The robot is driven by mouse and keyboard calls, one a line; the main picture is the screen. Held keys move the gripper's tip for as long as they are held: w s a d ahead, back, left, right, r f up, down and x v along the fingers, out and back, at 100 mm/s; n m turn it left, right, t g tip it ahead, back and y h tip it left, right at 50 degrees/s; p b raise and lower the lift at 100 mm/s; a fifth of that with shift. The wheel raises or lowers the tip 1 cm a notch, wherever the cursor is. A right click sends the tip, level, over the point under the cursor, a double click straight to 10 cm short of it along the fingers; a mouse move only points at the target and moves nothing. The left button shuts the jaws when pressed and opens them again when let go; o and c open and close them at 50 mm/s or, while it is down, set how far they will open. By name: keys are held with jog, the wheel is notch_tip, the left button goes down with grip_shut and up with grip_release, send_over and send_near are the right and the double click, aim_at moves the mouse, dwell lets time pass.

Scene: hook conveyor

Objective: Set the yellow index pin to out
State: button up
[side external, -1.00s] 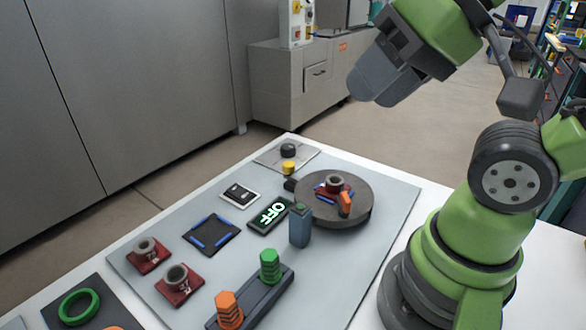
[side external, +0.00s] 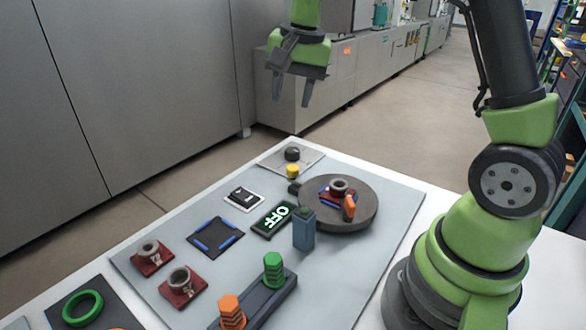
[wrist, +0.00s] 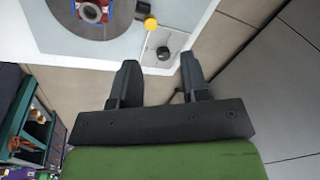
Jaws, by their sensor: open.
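The yellow index pin (side external: 293,171) stands at the edge of the dark round turntable (side external: 362,212), near the far corner of the board. In the wrist view the yellow pin (wrist: 151,24) shows as a round knob beyond the fingertips, beside a small dark block at the turntable's rim. My gripper (side external: 291,103) is open and empty, pointing down, well above and behind the pin in the side view. It also shows in the wrist view (wrist: 158,66), with its two fingers apart and nothing between them.
A black knob (side external: 292,154) on a light plate sits right behind the pin. The turntable carries a red-based part (side external: 338,188) and an orange piece (side external: 349,207).

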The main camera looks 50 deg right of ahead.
aim_at(293, 167)
jog(key=w+d+f+m, duration=0.1)
jog(key=f, duration=0.2)
jog(key=w+d+f+m+g, duration=0.1)
jog(key=d+f, duration=0.1)
jog(key=f, duration=0.2)
jog(key=w+d+f+m+g, duration=0.1)
jog(key=d+f, duration=0.1)
jog(key=f, duration=0.1)
jog(key=shift+w+f, duration=0.2)
jog(key=shift+w, duration=0.15)
notch_tip(293, 167, down, 10)
jog(key=shift+d, duration=0.1)
